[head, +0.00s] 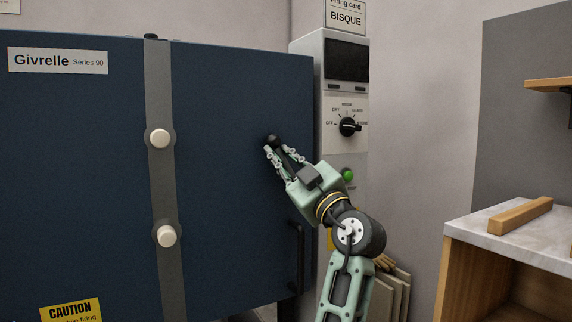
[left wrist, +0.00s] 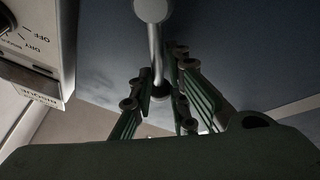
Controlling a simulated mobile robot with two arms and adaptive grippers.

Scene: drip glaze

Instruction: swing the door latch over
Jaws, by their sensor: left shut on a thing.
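The kiln's dark blue door (head: 225,120) fills the left of the head view. My left gripper (head: 273,149) is at the door's right part, with its fingertips around a small dark piece, which I take to be the door latch (head: 272,139). Most of the latch is hidden by the fingers there. In the left wrist view the latch shows as a grey rod (left wrist: 154,45) with a round end, and the gripper (left wrist: 163,90) has its fingers on both sides of the rod. My right gripper is not in view.
A control box with a black dial (head: 347,126) and green button (head: 347,174) stands just right of the door. A black handle (head: 298,258) is low on the door. Two pale knobs sit on the grey strap (head: 165,190). A shelf unit (head: 480,225) stands at right.

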